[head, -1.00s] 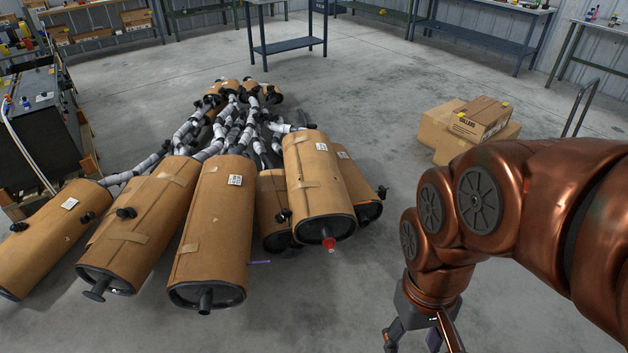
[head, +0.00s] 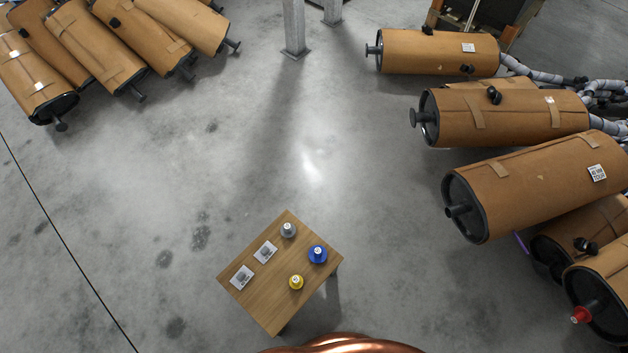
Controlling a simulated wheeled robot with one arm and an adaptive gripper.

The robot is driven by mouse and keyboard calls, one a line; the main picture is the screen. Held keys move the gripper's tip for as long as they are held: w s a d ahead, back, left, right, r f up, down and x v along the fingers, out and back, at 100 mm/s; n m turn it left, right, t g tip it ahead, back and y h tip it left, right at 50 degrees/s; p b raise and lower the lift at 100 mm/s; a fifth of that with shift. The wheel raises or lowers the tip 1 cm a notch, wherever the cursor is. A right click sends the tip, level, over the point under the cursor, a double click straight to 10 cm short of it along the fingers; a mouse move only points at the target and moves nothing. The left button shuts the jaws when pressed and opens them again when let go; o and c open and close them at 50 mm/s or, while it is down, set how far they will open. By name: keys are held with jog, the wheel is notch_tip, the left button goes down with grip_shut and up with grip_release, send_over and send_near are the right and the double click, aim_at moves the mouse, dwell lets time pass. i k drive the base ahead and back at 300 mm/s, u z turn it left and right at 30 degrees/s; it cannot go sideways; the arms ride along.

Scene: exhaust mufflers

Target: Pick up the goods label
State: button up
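White printed labels also sit on the wrapped mufflers at the right, such as the label (head: 597,172) on the big front muffler (head: 535,185) and the label (head: 468,47) on the far one. I cannot tell which of these is the goods label. My gripper is out of view; only a copper part of my arm shows at the bottom edge.
The wooden table (head: 262,302) also holds grey (head: 288,230), blue (head: 317,254) and yellow (head: 296,282) capped items. More wrapped mufflers (head: 95,45) lie at the upper left. A metal post (head: 294,28) stands at the top. Concrete floor between is clear.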

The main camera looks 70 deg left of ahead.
aim_at(267, 250)
jog(key=u, duration=1.9)
jog(key=i, duration=0.45)
jog(key=u, duration=2.5)
